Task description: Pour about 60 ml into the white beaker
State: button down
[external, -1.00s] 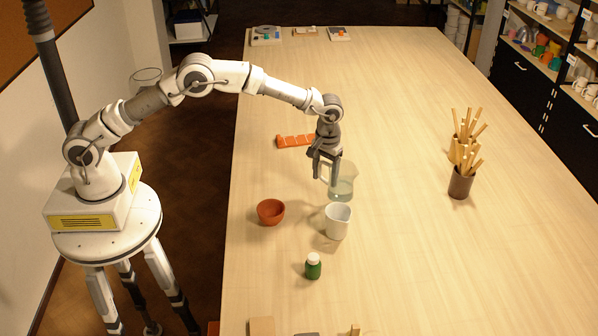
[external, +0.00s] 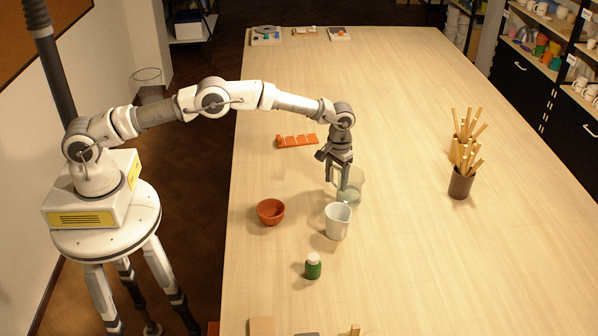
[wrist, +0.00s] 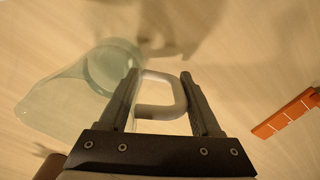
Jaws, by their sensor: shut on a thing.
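A clear, pale green glass jug (external: 352,188) is at my gripper (external: 339,184), just behind the white beaker (external: 337,223) in the external view. In the wrist view the jug (wrist: 75,90) lies to the left, with its pale handle (wrist: 162,96) between the two fingers of my gripper (wrist: 167,84). My gripper is shut on this handle. The jug looks raised and tilted, but its exact angle is unclear. The beaker stands upright on the table; its inside is hard to see. I cannot make out the liquid level or any stream.
A terracotta bowl (external: 270,211) stands left of the beaker, and a green bottle with a white cap (external: 313,266) in front. An orange strip (external: 297,141) lies behind. Pots of wooden sticks (external: 461,184) stand to the right. The table (external: 420,260) is clear between.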

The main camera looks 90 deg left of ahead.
aim_at(344, 184)
jog(key=shift+d+r, duration=0.1)
jog(key=shift+r, duration=0.05)
jog(key=shift+s+d+r+t+y+b, duration=0.2)
jog(key=shift+d+r+t+y+b, duration=0.15)
jog(key=shift+y+b, duration=0.55)
jog(key=d+t+y+b, duration=0.1)
jog(key=b, duration=0.1)
jog(key=d+r+y+b, duration=0.1)
jog(key=y+b, duration=0.1)
jog(key=shift+s+d+r+t+b, duration=0.1)
jog(key=shift+s+r+t+b, duration=0.05)
jog(key=shift+s+t+b, duration=0.25)
notch_tip(344, 184, up, 7)
jog(key=s+d+t+y+b, duration=0.1)
jog(key=d+t+y+b, duration=0.1)
jog(key=y, duration=0.4)
jog(key=shift+y+b, duration=0.3)
jog(key=shift+b, duration=0.05)
jog(key=shift+t, duration=0.25)
jog(key=shift+s+d+t+y, duration=0.1)
jog(key=shift+d+t+y, duration=0.2)
jog(key=shift+y, duration=0.5)
